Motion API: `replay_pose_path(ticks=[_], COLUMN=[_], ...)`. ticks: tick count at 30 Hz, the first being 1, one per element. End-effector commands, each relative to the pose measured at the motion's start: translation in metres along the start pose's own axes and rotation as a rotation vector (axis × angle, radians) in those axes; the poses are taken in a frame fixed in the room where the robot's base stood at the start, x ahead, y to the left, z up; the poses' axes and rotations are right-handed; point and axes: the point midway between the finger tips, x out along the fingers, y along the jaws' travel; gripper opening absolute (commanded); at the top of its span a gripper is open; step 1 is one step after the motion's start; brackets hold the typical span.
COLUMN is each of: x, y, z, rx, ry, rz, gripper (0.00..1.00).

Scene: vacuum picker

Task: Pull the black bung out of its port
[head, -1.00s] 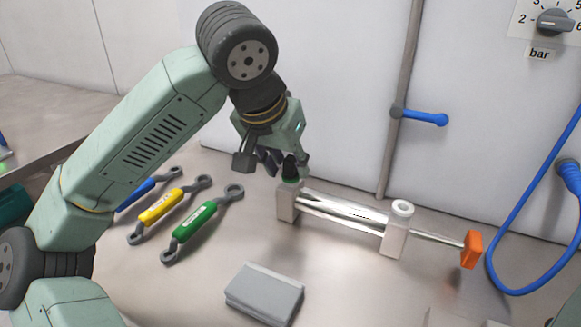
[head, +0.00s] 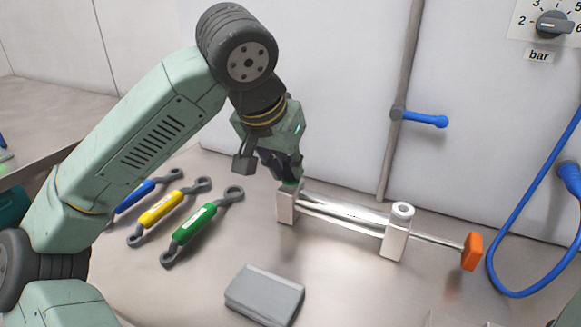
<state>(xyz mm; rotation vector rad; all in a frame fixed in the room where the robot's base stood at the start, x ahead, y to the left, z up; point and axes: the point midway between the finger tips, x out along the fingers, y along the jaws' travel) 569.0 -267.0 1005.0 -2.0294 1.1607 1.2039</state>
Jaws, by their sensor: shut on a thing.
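The white-and-clear cylinder device (head: 345,212) lies on the bench, with a white block (head: 287,206) at its left end and another (head: 396,238) at its right. My gripper (head: 289,174) is right above the left block, pointing down, with its fingers shut on the black bung. The fingers hide the bung almost wholly, so I cannot tell how far it sits in the port. The right block has an open round port on top.
A rod with an orange handle (head: 472,251) sticks out to the right. Blue, yellow and green (head: 194,222) wrenches lie at left. A grey box (head: 264,294) is in front. A blue tap lever (head: 427,119) and blue hose (head: 505,235) are at the back right.

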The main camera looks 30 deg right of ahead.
Motion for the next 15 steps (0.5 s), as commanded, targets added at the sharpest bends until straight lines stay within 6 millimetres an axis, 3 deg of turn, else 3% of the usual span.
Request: replay_pose_path(ticks=[15], x=[-0.0092], y=[-0.0002], z=[-0.0051], rx=[0.0], ry=[0.001], rz=[-0.001], gripper=[0.0])
